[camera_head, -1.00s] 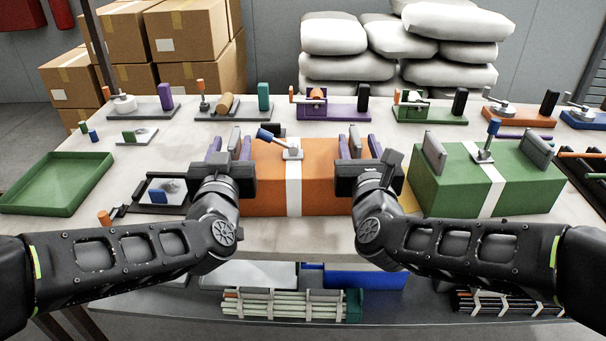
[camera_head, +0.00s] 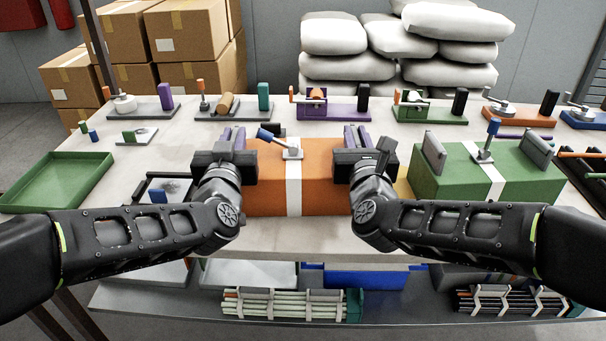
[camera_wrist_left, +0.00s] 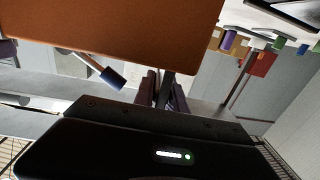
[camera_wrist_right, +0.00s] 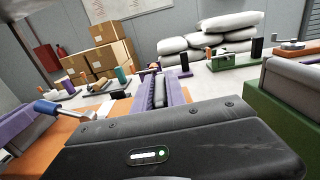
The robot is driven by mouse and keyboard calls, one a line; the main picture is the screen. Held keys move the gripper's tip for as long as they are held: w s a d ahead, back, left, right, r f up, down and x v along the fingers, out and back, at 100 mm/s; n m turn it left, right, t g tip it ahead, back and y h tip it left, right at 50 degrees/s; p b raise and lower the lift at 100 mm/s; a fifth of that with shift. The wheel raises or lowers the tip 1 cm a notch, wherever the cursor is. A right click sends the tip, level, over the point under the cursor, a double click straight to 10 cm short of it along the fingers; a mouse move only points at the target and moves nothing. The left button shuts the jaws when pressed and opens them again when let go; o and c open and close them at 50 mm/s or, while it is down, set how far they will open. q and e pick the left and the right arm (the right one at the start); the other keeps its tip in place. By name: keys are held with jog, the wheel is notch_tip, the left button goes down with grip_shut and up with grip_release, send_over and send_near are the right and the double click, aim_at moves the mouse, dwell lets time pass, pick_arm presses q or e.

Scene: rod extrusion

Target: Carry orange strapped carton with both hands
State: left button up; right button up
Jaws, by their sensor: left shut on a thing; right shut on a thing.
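The orange strapped carton (camera_head: 325,185) sits on the table, with a white strap (camera_head: 293,190) over its middle and a blue-tipped lever (camera_head: 268,136) on top. My left gripper (camera_head: 232,138) is shut on the grey handle at the carton's left side. My right gripper (camera_head: 358,138) is shut on the grey handle at its right side. The handles are mostly hidden between the purple fingers. The carton also fills the top of the left wrist view (camera_wrist_left: 120,30), and its edge shows in the right wrist view (camera_wrist_right: 35,150).
A green strapped carton (camera_head: 445,190) stands close on the right. A green tray (camera_head: 55,180) lies at the left. Several small fixtures, including a purple one (camera_head: 340,113), line the back of the table (camera_head: 260,235). A lower shelf holds bundled rods (camera_head: 285,306).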

aim_at(359, 145)
pick_arm(q)
grip_shut()
pick_arm(e)
grip_shut()
dwell(0.4)
pick_arm(q)
jog(key=shift+r, duration=0.2)
pick_arm(e)
jog(key=shift+r, duration=0.2)
